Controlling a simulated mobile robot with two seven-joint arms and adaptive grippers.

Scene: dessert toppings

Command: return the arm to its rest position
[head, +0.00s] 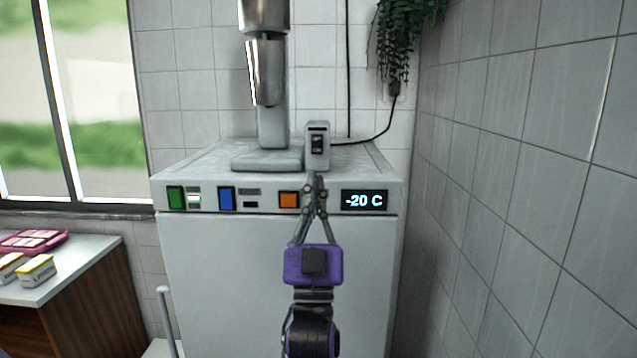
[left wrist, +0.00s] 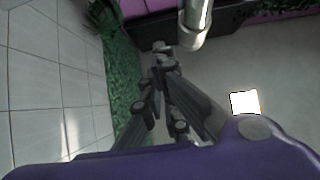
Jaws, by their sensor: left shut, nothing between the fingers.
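My left gripper (head: 316,185) is in front of the upper front of a white freezer-like cabinet (head: 280,285). Its fingers are together with nothing between them, pointing up toward a small grey box with a black switch (head: 317,143) on the cabinet's top. I cannot tell whether the fingertips touch the box. In the left wrist view the gripper's dark fingers (left wrist: 160,70) also show close together. My right gripper is in neither view.
A metal mixer-like machine (head: 266,100) stands on the cabinet, whose panel has coloured buttons and a "-20 C" display (head: 364,200). A tiled wall (head: 530,190) is at the right. A counter (head: 75,262) at the left holds small boxes (head: 36,270) and a pink tray (head: 60,238).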

